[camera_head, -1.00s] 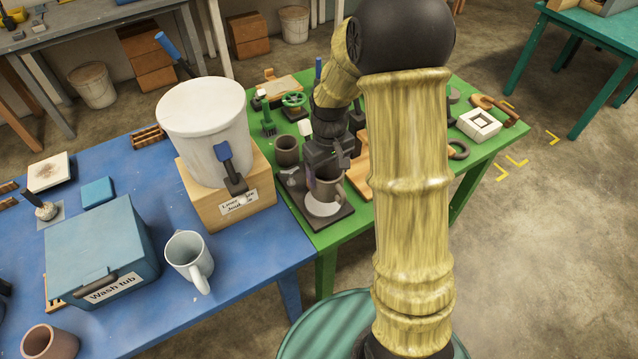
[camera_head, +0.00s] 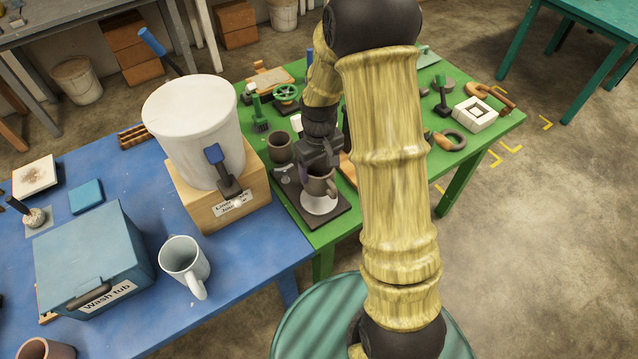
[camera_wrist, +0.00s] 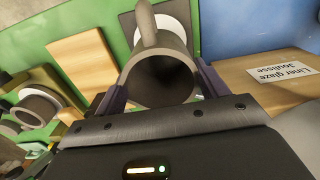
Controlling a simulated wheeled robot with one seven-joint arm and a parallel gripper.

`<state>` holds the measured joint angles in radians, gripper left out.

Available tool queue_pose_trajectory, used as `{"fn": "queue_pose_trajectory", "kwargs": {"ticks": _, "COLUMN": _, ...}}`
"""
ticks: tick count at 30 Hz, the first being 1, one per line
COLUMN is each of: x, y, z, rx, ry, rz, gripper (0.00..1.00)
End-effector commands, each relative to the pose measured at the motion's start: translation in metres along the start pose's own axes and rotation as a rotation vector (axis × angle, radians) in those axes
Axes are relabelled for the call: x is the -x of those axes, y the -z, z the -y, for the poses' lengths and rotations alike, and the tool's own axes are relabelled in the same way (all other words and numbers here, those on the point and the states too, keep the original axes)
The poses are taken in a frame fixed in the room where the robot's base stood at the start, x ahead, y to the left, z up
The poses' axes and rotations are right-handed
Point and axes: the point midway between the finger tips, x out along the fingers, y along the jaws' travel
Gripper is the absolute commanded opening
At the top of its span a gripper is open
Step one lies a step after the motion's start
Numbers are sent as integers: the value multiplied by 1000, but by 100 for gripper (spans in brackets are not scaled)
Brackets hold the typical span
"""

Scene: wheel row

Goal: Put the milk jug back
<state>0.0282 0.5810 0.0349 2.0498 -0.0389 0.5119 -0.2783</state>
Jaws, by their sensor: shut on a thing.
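My gripper (camera_head: 322,165) is shut on a brown-grey jug (camera_head: 316,187) with a loop handle. The jug is upright, over a white disc (camera_head: 320,206) on a dark board (camera_head: 338,222) on the green table. I cannot tell whether it touches the disc. In the wrist view the jug (camera_wrist: 162,84) sits between the fingers, its open dark mouth showing and its handle pointing to the top of the picture. A pale jug (camera_head: 186,260) with a handle stands on the blue table. The frames do not show which one is called the milk jug.
A brown cup (camera_head: 280,148) stands just behind the board. Left of it is a large white bucket (camera_head: 190,120) on a wooden block labelled liner glaze (camera_head: 245,208). A blue wash tub (camera_head: 90,260) stands on the blue table (camera_head: 255,265). Tools crowd the green table's back.

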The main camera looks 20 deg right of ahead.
Motion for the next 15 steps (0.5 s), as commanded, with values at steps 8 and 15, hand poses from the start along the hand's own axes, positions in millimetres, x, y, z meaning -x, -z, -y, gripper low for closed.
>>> {"fn": "queue_pose_trajectory", "kwargs": {"ticks": 8, "x": -22, "y": 0, "z": 0, "rx": 1, "ry": 0, "rz": -1, "gripper": 38}}
{"fn": "queue_pose_trajectory", "kwargs": {"ticks": 15, "x": -25, "y": 0, "z": 0, "rx": 1, "ry": 0, "rz": 0, "gripper": 38}}
